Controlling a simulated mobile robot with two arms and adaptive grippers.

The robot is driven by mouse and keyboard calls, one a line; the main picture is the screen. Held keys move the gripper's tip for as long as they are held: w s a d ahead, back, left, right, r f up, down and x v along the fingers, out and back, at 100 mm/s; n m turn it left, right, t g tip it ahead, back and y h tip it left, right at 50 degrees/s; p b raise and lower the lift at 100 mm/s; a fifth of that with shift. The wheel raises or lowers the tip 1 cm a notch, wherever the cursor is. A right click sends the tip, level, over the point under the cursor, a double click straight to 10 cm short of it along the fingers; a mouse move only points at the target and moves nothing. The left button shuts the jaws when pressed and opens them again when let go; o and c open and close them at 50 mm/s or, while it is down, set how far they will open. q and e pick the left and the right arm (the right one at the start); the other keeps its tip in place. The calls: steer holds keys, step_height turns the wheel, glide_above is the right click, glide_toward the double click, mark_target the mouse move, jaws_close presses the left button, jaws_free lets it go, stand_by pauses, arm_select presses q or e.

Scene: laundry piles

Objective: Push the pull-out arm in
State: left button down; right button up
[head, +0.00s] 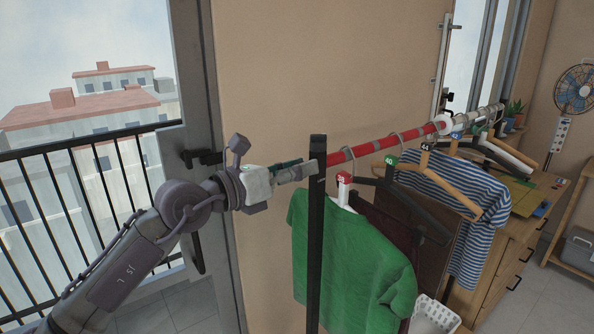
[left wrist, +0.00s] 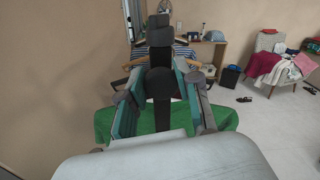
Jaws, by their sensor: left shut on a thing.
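A clothes rail runs from the black upright post (head: 317,230) back to the right. Its near section, with red and grey bands, looks like the pull-out arm (head: 365,150). A white collar (head: 442,124) joins it to the pale far section. My left gripper (head: 303,168) is at the near end of the rail, by the top of the post. In the left wrist view its teal fingers (left wrist: 160,110) lie on both sides of a dark round end piece (left wrist: 161,84) and are shut on it. The post and fingers hide the exact contact. My right gripper is out of view.
Hangers on the rail carry a green shirt (head: 352,258), dark garments and a striped shirt (head: 462,212). A white basket (head: 434,317) stands below and a wooden dresser (head: 505,265) behind. A balcony door frame (head: 205,150) is close on the left.

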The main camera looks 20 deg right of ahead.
arm_select(q)
steer(key=shift+s+a, duration=0.1)
steer(key=shift+a, duration=0.05)
steer(key=c, duration=1.1)
jaws_free()
steer(key=shift+a, duration=0.1)
steer(key=o, duration=0.3)
steer(key=v, duration=1.1)
steer(key=shift+s+a, duration=0.15)
steer(key=shift+a, duration=0.2)
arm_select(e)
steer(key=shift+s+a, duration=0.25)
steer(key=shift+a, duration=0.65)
